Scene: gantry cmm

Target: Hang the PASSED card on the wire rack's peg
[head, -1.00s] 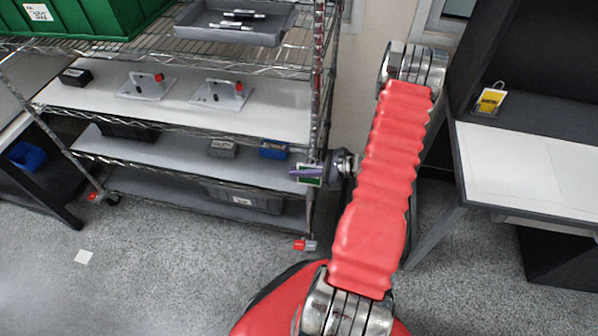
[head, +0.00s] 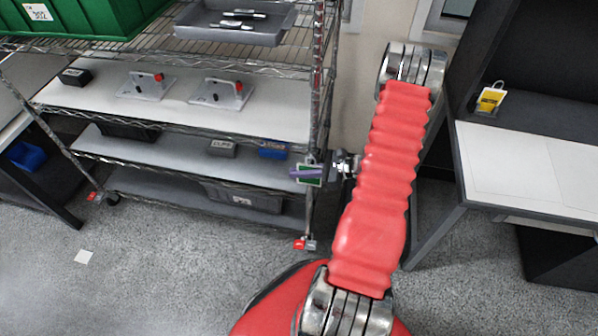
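A small green card with a white border (head: 311,181) is at the right front post of the wire rack (head: 325,90). A thin purple bar (head: 305,173) crosses in front of it. The end of my arm, with a metal joint, is just right of the card, beside the post. My gripper's fingers are too small and covered to make out, so I cannot tell whether they hold the card. The card's lettering is unreadable. I cannot tell the peg apart from the post, or whether the card hangs on it.
The rack carries a green bin (head: 75,18), a grey tray (head: 235,22), fixtures with red knobs (head: 222,92) and small boxes. Floor in front of the rack is open.

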